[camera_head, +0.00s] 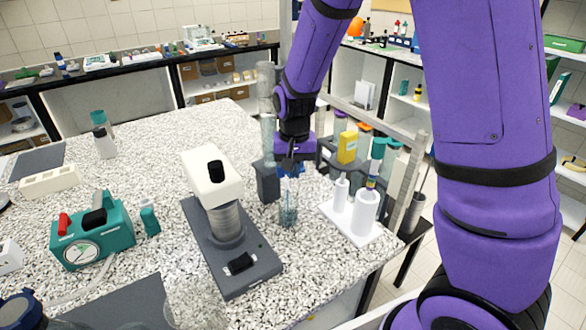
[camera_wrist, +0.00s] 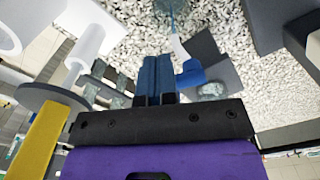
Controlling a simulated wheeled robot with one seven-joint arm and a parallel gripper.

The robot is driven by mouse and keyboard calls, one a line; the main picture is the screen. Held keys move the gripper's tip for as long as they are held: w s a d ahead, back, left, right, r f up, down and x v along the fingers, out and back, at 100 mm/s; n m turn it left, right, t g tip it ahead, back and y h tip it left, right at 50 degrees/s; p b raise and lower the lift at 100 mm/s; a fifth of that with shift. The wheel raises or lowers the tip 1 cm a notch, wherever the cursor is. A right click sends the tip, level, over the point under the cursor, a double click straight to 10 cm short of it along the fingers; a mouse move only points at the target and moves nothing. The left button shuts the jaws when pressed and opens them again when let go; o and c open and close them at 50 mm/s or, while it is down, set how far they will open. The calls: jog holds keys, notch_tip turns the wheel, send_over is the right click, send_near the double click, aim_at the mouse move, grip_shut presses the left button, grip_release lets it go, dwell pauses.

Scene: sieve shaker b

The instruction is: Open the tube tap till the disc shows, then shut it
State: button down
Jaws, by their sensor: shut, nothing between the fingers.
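The blue tap handle (camera_wrist: 190,74) shows in the wrist view just right of my gripper's fingertips, with a white stem beside it. A clear upright tube (camera_head: 266,90) stands behind my wrist in the head view. Its lower part is partly hidden by my arm, and I cannot make out a disc. My gripper (camera_head: 290,164) points down over the bench; its blue fingers (camera_wrist: 152,72) are together and empty, close to the handle. I cannot tell whether they touch it.
A dark grey block (camera_head: 267,181) stands left of the gripper, and the sieve shaker (camera_head: 228,225) stands further left. A yellow bottle (camera_head: 348,146) stands behind.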

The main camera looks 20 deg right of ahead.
jog(key=shift+w, duration=0.1)
jog(key=s+d+r+n+t, duration=0.1)
jog(key=s+d+r, duration=0.1)
jog(key=s+r, duration=0.6)
jog(key=s+d+r+n+t, duration=0.1)
jog(key=s+d+r+t, duration=0.15)
jog(key=r, duration=0.85)
jog(key=s+d+r+n+t, duration=0.1)
jog(key=s+r, duration=0.1)
jog(key=s, duration=0.5)
jog(key=s+d+r, duration=0.1)
jog(key=s+r, duration=0.2)
jog(key=s, duration=0.3)
jog(key=shift+s+d+n+t, duration=0.2)
jog(key=shift+s+n+t, duration=0.15)
jog(key=shift+s+n, duration=0.05)
